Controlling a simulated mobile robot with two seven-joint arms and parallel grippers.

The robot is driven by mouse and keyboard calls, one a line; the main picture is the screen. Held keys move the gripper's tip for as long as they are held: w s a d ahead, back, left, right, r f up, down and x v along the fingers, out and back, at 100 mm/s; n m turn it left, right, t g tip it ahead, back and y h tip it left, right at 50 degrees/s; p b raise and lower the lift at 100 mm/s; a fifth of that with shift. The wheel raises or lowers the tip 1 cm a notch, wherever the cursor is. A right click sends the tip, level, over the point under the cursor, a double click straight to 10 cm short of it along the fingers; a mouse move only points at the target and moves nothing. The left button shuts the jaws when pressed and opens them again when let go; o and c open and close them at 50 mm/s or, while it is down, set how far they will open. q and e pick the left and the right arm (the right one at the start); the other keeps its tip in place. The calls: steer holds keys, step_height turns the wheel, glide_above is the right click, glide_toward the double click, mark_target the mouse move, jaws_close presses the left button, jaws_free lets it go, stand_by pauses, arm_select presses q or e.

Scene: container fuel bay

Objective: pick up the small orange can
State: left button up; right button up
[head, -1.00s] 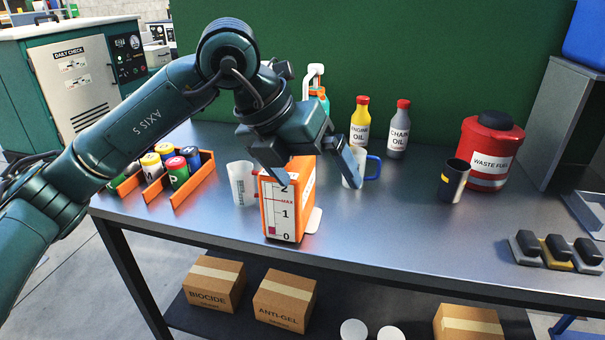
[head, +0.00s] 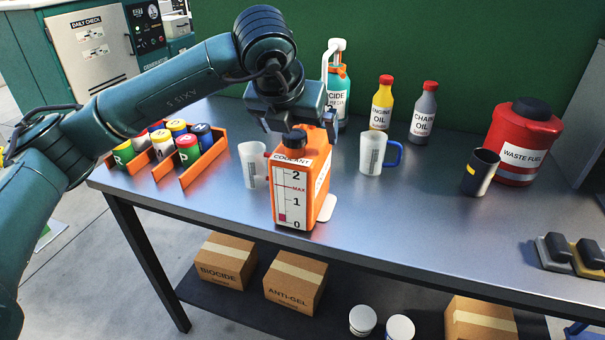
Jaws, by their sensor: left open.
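The small orange can (head: 289,190) stands upright on the metal bench near its front edge. My right gripper is out of view.
Measuring jugs stand left (head: 253,165) and right (head: 373,154) of the can. Behind are a teal bottle (head: 339,100) and two oil bottles (head: 381,103). Orange racks (head: 192,168) stand left; a dark cup (head: 481,172) and red waste can (head: 522,145) stand right. The bench front centre-right is clear.

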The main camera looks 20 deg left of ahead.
arm_select(q)
steer(key=shift+s+p+x, duration=0.2)
steer(key=shift+p+x, duration=0.1)
steer(key=shift+x, duration=1.65)
steer(key=shift+f, duration=0.1)
steer(key=shift+c, duration=0.6)
steer(key=c, duration=1.6)
steer(key=shift+c, duration=0.5)
